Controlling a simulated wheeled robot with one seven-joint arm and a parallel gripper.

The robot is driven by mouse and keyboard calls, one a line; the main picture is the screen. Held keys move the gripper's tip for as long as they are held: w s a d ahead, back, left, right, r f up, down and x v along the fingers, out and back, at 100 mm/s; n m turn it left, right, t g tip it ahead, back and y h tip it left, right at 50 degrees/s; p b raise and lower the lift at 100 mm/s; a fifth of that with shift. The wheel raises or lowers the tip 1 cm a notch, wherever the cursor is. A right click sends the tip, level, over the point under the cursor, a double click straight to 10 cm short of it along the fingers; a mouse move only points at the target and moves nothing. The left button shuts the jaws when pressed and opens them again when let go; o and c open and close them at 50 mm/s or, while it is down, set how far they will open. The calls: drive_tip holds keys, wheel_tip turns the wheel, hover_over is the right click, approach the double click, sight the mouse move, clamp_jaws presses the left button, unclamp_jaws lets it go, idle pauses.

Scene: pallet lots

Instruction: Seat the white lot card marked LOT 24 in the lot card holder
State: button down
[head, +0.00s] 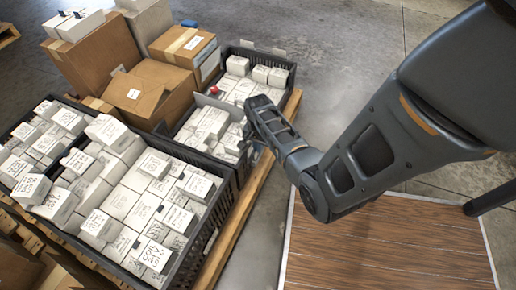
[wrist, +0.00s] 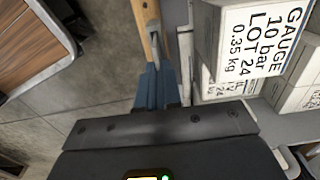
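My gripper (wrist: 155,88) shows its blue fingers close together in the wrist view. A narrow grey piece (wrist: 153,55) shows at the fingertips; I cannot tell whether it is held or lies beyond. In the head view my gripper is low at the right side of the farther black crate (head: 228,172), mostly hidden by my arm. I cannot make out a white card marked LOT 24 or its holder with certainty. A white box (wrist: 262,38) printed GAUGE, 10 bar, LOT 24 stands right of the fingers in the wrist view.
A near black crate (head: 190,262) is full of white labelled boxes. Brown cartons (head: 150,92) stand behind at the left. Grey plates (head: 247,44) rise at the far crate's back edge. A wooden pallet (head: 240,225) lies under the crates; a wood-topped surface (head: 385,245) is at the right.

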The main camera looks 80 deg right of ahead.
drive_tip(key=c, duration=1.3)
unclamp_jaws()
drive_tip(key=shift+f, duration=0.1)
wheel_tip(320, 180, up, 12)
drive_tip(key=p, duration=0.5)
drive_tip(key=s+a+r+n+t+h, duration=0.25)
drive_tip(key=a+n, duration=0.35)
drive_tip(key=a, duration=0.3)
drive_tip(key=s+a+r+n+t+h, duration=0.2)
drive_tip(key=a+r+n+t, duration=0.15)
drive_tip(key=a+n, duration=0.35)
drive_tip(key=s+a+r+n+t+y, duration=0.1)
drive_tip(key=s+a+r+n+t, duration=0.1)
drive_tip(key=a+r, duration=0.3)
drive_tip(key=s+a+r+n+t+y, duration=0.1)
drive_tip(key=a+r+n+t+y, duration=0.1)
drive_tip(key=r, duration=1)
drive_tip(key=s+a+r+n+t+y, duration=0.1)
drive_tip(key=s+a+r+n+t, duration=0.1)
drive_tip(key=a+r+t, duration=0.3)
drive_tip(key=shift+s+a+r+n+y, duration=0.15)
drive_tip(key=shift+a+r+n, duration=0.3)
drive_tip(key=shift+a+r, duration=0.65)
drive_tip(key=shift+s+a+r+n+y, duration=0.15)
drive_tip(key=shift+a+r+n, duration=0.3)
drive_tip(key=shift+a+r, duration=0.55)
wheel_tip(320, 180, up, 20)
drive_tip(key=p, duration=2)
drive_tip(key=shift+f, duration=0.1)
